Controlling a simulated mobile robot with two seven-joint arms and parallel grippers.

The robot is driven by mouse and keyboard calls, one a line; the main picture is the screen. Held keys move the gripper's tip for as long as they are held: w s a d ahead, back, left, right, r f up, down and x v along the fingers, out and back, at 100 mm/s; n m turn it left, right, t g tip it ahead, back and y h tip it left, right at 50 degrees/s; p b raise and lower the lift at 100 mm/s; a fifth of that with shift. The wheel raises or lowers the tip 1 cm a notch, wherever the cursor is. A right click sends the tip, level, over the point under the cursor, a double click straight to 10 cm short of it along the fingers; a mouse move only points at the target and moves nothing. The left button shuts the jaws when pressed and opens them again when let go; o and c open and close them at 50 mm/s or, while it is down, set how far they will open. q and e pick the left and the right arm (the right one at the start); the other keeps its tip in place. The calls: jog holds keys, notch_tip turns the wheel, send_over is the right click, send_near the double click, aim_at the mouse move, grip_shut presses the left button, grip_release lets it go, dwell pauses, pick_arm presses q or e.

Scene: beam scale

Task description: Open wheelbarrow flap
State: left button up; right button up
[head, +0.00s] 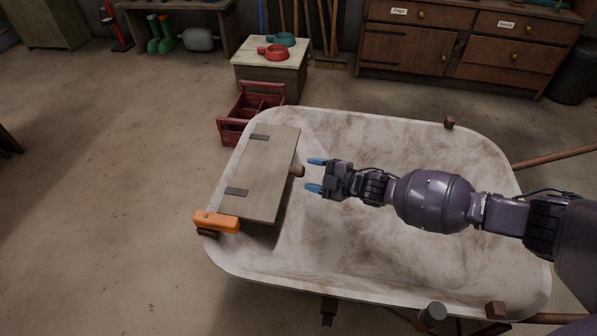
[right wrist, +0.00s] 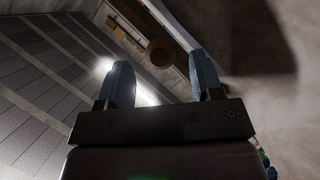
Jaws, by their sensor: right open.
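The wheelbarrow (head: 400,255) is a large whitish, brown-stained tray in the middle of the head view. Its flap (head: 262,180) is a flat wooden board over the tray's left end, with two dark hinges on its left side. A round brown knob (head: 297,170) sticks out from the flap's right edge. My right gripper (head: 314,174) is open and empty, its blue fingertips just right of the knob and pointing at it. In the right wrist view the knob (right wrist: 160,52) shows between the two fingers, apart from both. My left gripper is not in view.
An orange block-like part (head: 216,222) sits at the flap's near left corner on the rim. A red wooden carrier (head: 236,113) and a small table (head: 272,72) with red and teal items stand beyond. Floor to the left is clear.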

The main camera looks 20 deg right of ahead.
aim_at(300, 170)
jog(key=b+x, duration=0.1)
jog(key=x, duration=0.2)
jog(key=shift+w+a+f, duration=0.1)
jog(key=shift+f, duration=0.1)
jog(key=shift+w+a+r, duration=0.1)
jog(key=shift+w+a, duration=0.2)
jog(key=shift+w, duration=0.15)
jog(key=shift+r, duration=0.1)
grip_shut()
